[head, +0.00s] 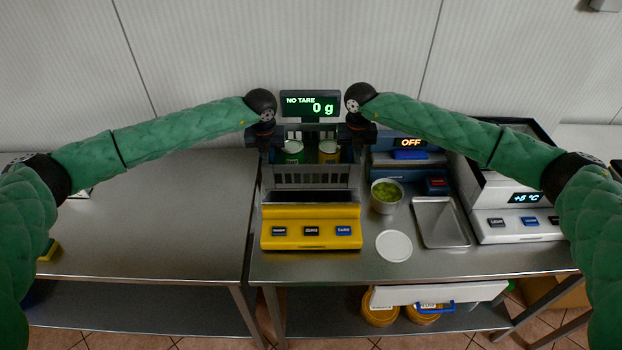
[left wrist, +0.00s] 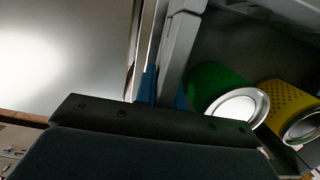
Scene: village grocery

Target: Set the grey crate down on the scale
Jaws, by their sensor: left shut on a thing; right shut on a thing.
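The grey crate (head: 312,177) has a slatted front wall and is held level between my two grippers, over the rear of the yellow scale (head: 310,242). The scale's display (head: 311,105) reads "NO TARE" and 0 g. A green can (head: 293,151) and a yellow can (head: 328,151) stand inside the crate. My left gripper (head: 266,150) is shut on the crate's left side, my right gripper (head: 358,150) on its right side. In the left wrist view the crate wall (left wrist: 180,45) sits at the blue fingers, beside both cans. The crate's underside and any gap below it are hidden.
Right of the scale stand a cup with green contents (head: 387,195), a white lid (head: 394,246) and a metal tray (head: 440,222). A blue device reading "OFF" (head: 410,143) and a white device (head: 515,225) are further right. The left counter (head: 160,210) is mostly clear.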

